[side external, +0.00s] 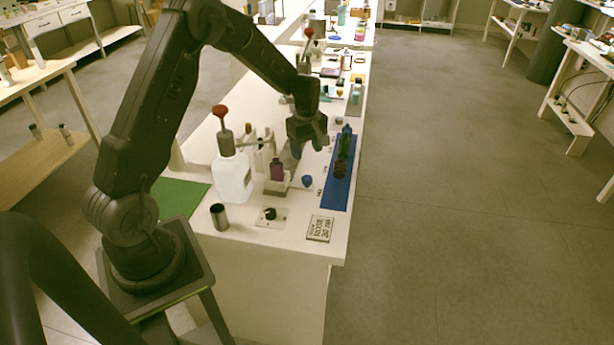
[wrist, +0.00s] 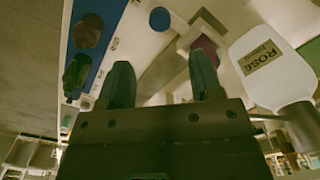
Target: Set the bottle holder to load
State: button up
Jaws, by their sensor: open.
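The bottle holder (side external: 272,188), a pale block, stands on the white bench with a purple bottle (side external: 277,169) upright in it. In the wrist view the purple bottle (wrist: 206,46) is partly hidden behind the right finger. A round blue knob (side external: 307,182) is just right of the holder; it also shows in the wrist view (wrist: 160,18). I cannot tell whether knob and holder are joined, nor read the holder's setting. My gripper (side external: 306,153) is open and empty, above and behind the holder; its two fingers point at the bench in the wrist view (wrist: 162,80).
A white pump bottle (side external: 234,178) labelled ROSE stands left of the holder. A blue mat (side external: 336,196) at right bears a green and a dark bottle. A black dial (side external: 269,214), a metal cup (side external: 219,216) and a printed card (side external: 320,229) are at the front.

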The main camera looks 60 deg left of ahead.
aim_at(307, 178)
notch_tip(307, 178, down, 10)
dwell(0.4)
grip_shut()
dwell(0.4)
